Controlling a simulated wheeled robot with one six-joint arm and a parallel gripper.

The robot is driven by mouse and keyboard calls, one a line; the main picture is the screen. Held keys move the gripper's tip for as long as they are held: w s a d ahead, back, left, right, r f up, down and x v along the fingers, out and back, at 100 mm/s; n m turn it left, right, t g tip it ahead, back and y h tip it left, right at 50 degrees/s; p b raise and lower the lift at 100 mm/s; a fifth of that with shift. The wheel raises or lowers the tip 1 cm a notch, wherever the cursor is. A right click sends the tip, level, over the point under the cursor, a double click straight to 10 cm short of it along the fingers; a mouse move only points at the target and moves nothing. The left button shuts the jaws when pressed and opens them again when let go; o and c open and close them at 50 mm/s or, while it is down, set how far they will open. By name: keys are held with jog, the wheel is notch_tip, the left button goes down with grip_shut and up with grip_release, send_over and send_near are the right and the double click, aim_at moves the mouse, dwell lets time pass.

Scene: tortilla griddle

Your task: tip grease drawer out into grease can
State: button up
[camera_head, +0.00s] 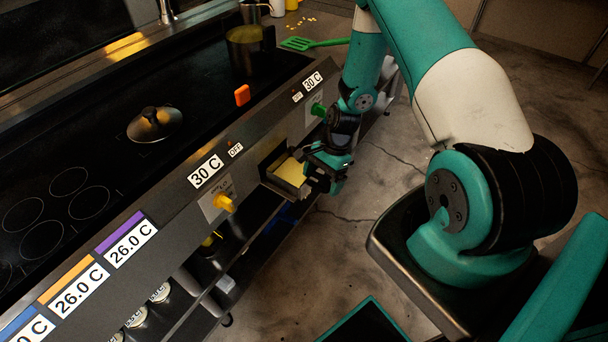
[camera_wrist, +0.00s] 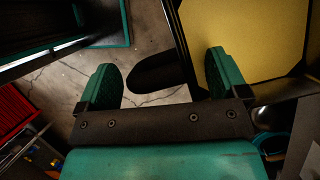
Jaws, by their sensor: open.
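The grease drawer (camera_head: 277,184) is pulled partly out of the griddle front, with yellow grease (camera_head: 291,172) in it. In the wrist view the yellow floor (camera_wrist: 245,35) of the drawer fills the upper right. Its dark rounded handle (camera_wrist: 158,72) sticks out between my gripper's (camera_wrist: 165,78) two teal fingers. The fingers are open, with gaps on both sides of the handle. In the head view my gripper (camera_head: 322,170) is right at the drawer's outer end. I cannot pick out the grease can for certain in either view.
A yellow knob (camera_head: 225,202) and a green knob (camera_head: 319,110) flank the drawer. Several jars (camera_head: 137,316) stand below.

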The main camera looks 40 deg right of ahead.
jog(key=shift+a+f, duration=0.15)
jog(key=shift+f, duration=0.15)
jog(key=c, duration=1.4)
